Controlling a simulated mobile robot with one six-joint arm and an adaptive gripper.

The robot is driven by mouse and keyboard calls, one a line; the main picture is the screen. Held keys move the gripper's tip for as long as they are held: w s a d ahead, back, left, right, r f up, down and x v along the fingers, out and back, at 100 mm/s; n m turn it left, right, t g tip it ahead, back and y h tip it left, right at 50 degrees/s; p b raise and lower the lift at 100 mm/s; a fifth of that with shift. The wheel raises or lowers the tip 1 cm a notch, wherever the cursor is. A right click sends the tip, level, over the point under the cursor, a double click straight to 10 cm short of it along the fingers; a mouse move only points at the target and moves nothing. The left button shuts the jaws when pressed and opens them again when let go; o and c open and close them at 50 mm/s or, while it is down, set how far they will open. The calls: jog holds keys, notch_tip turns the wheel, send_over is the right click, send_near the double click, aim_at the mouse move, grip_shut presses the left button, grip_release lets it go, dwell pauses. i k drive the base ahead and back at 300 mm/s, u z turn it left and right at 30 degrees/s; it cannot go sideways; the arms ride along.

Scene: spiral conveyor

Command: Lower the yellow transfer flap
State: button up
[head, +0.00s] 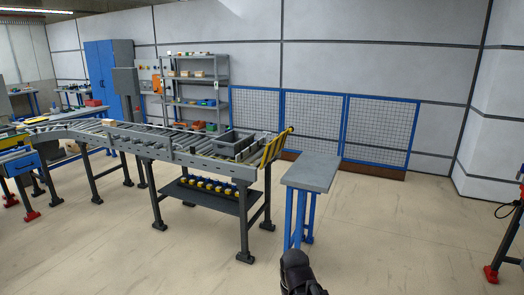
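The yellow transfer flap (276,147) is at the right end of the roller conveyor (215,165). It stands raised, tilted up and outward to the right, with dark slats or gaps across it. A grey tray (235,143) sits on the rollers just left of the flap. A dark rounded part of my arm shows at the bottom edge, right of centre, well apart from the flap. No gripper fingers can be made out in this view.
A grey-topped table with blue legs (313,172) stands just right of the flap, with a gap between. Blue mesh fencing (315,118) and a shelf rack (195,73) are behind. Open floor (400,230) lies right and in front.

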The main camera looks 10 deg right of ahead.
aim_at(273, 148)
jog(key=u, duration=0.3)
jog(key=k, duration=0.5)
jog(key=u, duration=0.8)
jog(key=k, duration=0.75)
jog(key=u, duration=0.6)
jog(key=i, duration=1.85)
jog(key=z, duration=0.3)
jog(key=i, duration=0.75)
jog(key=z, duration=0.4)
jog(key=i, duration=0.8)
jog(key=z, duration=0.35)
